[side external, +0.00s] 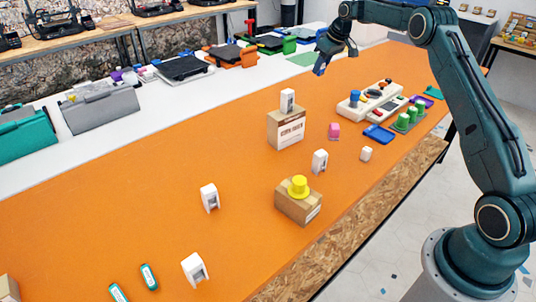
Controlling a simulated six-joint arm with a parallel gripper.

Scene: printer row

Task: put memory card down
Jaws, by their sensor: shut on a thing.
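My gripper (328,48) is high at the upper middle of the side view, above the far part of the orange table. It is shut on a small blue piece (320,66), taken as the memory card, which hangs below the fingers, clear of the table. The card's details are too small to make out, and the fingers partly hide it.
The orange table (120,210) has wide clear areas at left. A cardboard box (287,132) carries a white object (287,101); another (298,207) carries a yellow one (298,186). A blue tray (379,134), control panel (371,103) and green cylinders (411,115) stand at right.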

